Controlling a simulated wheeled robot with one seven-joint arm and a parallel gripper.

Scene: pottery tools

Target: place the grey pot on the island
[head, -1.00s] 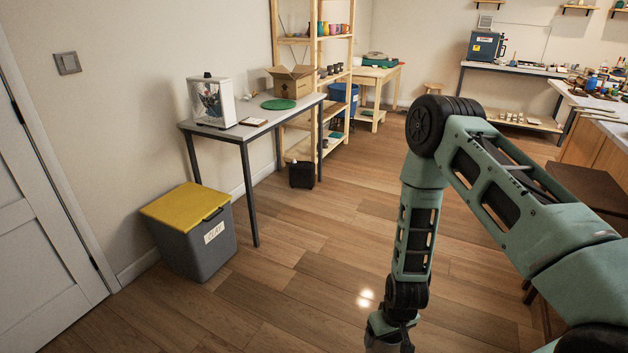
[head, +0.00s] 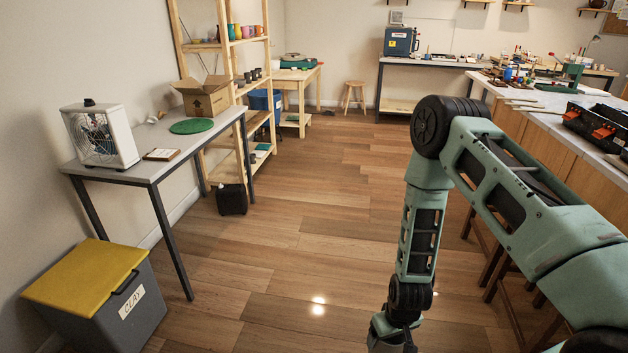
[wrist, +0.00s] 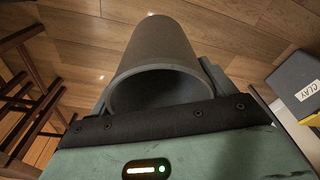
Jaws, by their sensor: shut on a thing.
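The grey pot (wrist: 157,52) is a plain cylinder with its open mouth facing the wrist camera. My gripper (wrist: 155,105) is shut on it, and the pot lies between the fingers, above the wooden floor. In the head view my gripper (head: 393,338) is at the bottom edge, cut off, and the pot does not show there. The island (head: 594,152), a long wooden counter with a pale top, stands on the right side of the head view, partly behind my arm.
A black toolbox (head: 598,125) and many small tools crowd the island's top. Dark wooden stools (head: 497,258) stand along its near side. A grey table (head: 160,165) and a yellow-lidded clay bin (head: 105,295) are on the left. The floor between is clear.

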